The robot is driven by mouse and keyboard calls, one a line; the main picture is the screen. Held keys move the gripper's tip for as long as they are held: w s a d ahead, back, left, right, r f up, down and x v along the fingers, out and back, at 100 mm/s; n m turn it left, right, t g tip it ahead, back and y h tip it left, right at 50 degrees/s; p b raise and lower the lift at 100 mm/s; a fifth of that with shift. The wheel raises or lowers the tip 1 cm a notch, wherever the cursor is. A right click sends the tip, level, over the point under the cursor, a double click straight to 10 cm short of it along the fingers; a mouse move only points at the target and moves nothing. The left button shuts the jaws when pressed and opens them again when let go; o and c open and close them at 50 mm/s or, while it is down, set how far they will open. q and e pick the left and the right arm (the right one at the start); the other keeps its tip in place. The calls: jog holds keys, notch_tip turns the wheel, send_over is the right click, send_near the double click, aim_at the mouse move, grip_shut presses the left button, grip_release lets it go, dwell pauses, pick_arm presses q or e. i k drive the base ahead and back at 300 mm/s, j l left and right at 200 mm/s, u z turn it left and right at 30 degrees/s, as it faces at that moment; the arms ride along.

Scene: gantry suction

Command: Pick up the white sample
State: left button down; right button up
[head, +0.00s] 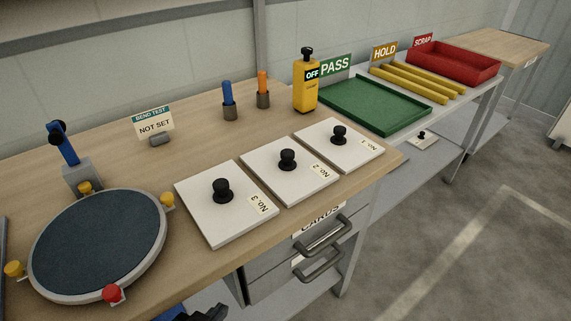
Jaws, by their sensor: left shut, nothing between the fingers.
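Three square white samples with black knobs lie flat in a row on the wooden bench: No. 3 (205,225), No. 2 (268,160) and No. 1 (318,140). A smaller whitish plate with a black knob (415,143) lies on the lower shelf at the right. My left gripper (208,313), dark with a blue part beside it, only just shows at the bottom edge. It is shut and empty, in front of the bench and apart from the samples. My right gripper is not in view.
A round dark plate (98,245) with coloured knobs fills the bench's left. Behind stand a NOT SET sign (154,124), blue and orange pens and a yellow OFF box (305,95). A green tray (375,104), yellow rails (415,82) and red tray (455,62) are right. Drawer handles (325,235) jut out.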

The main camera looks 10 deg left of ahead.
aim_at(291, 174)
jog(key=u, duration=1.1)
jog(key=k+l+u, duration=0.1)
jog(key=l+u, duration=0.15)
jog(key=u, duration=0.2)
jog(key=k+l+u, duration=0.15)
jog(key=u, duration=0.25)
jog(key=k+l, duration=0.1)
jog(key=l, duration=0.25)
jog(key=k+l, duration=0.1)
jog(key=l, duration=0.25)
jog(key=i, duration=0.2)
